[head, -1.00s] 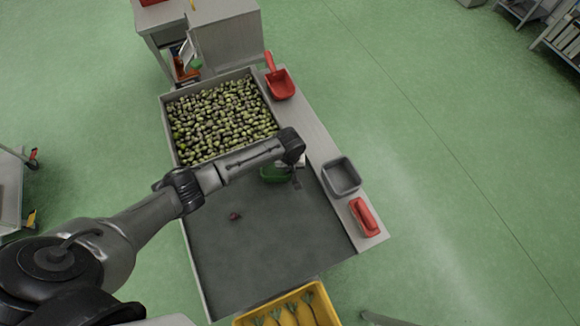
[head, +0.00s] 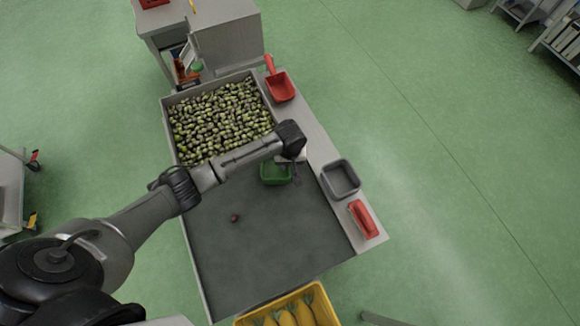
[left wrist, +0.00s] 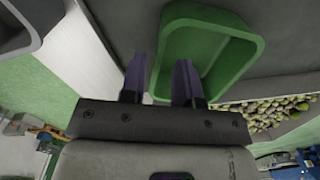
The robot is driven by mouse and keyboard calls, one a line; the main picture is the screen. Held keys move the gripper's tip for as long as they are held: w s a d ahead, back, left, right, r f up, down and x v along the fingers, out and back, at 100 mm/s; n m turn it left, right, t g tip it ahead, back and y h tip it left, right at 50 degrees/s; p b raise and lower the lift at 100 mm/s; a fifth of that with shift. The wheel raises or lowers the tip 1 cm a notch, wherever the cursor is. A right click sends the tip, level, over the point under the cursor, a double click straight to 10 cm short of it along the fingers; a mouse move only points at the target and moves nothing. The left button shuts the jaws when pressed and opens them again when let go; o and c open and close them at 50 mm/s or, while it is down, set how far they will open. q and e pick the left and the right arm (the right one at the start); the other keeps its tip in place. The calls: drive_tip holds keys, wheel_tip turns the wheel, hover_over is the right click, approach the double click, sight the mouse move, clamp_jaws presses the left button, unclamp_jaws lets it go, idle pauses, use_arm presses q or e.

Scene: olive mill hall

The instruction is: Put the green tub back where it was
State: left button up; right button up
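The green tub (head: 274,174) sits on the dark grey work surface (head: 265,235), just in front of the olive bin. My left gripper (head: 294,170) is at the tub's right side, and my arm passes above it. In the left wrist view the tub (left wrist: 225,58) looks empty. There the two fingers of my left gripper (left wrist: 160,62) stand apart, with the tub's near wall seeming to lie between them. I cannot tell whether they touch it. My right gripper is not in view.
The bin of olives (head: 218,118) lies behind the tub. Along the right ledge are a red scoop (head: 280,86), a grey tub (head: 341,178) and a red-handled tool (head: 363,219). A small dark red object (head: 234,218) lies on the surface. A yellow crate (head: 325,307) is at the front.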

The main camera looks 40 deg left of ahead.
use_arm(q)
wheel_tip(320, 180, up, 7)
drive_tip(key=shift+f+p, duration=0.1)
drive_tip(key=shift+p, duration=0.3)
drive_tip(key=s+d+f+m+t+h, duration=0.1)
drive_tip(key=s+d+f+m, duration=0.2)
drive_tip(key=s, duration=0.4)
drive_tip(key=s+d+f+m+t, duration=0.1)
drive_tip(key=s+d+m, duration=0.2)
drive_tip(key=s+d, duration=0.35)
drive_tip(key=s+a+r+m, duration=0.1)
drive_tip(key=s+a+r, duration=0.1)
drive_tip(key=s, duration=0.6)
drive_tip(key=s+a+r+m+t, duration=0.1)
drive_tip(key=s+a+r+m, duration=0.1)
drive_tip(key=s, duration=0.6)
drive_tip(key=shift+a+r+m+t+y, duration=0.35)
drive_tip(key=shift+a+r, duration=0.3)
drive_tip(key=shift+r, duration=0.3)
wheel_tip(320, 180, up, 20)
drive_tip(key=p, duration=2)
drive_tip(key=shift+w, duration=0.1)
